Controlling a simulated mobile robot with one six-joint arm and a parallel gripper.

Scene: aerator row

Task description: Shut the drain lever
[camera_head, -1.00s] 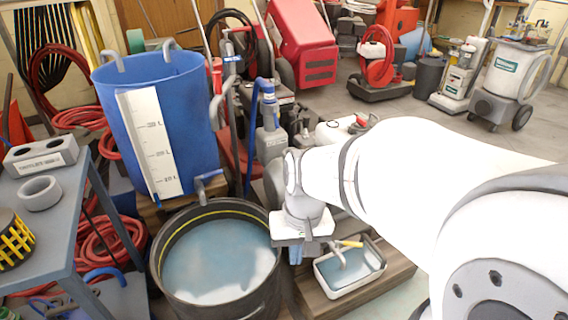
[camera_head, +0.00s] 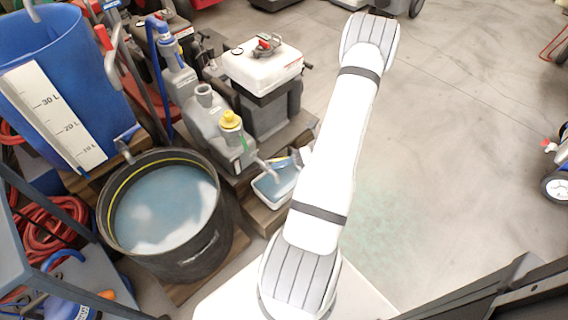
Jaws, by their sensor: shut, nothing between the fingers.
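A grey drain spout (camera_head: 267,170) comes off the grey machine's tank and hangs over a small white tray (camera_head: 262,194) holding bluish water. The yellow lever seen at this spout earlier does not show clearly now. My gripper (camera_head: 287,162) is mostly hidden behind my white arm; a small bluish tip seems to show just right of the spout, with its jaws shut. I cannot tell whether it touches the lever. A second outlet with a blue lever (camera_head: 128,134) sits low on the blue tub (camera_head: 78,60), well to the left of my gripper.
A black tub (camera_head: 192,262) of bluish water stands below the blue tub. The grey machine has a yellow cap (camera_head: 231,119) and stands close beside a white-topped unit (camera_head: 262,68). Red hoses (camera_head: 55,215) lie at the left.

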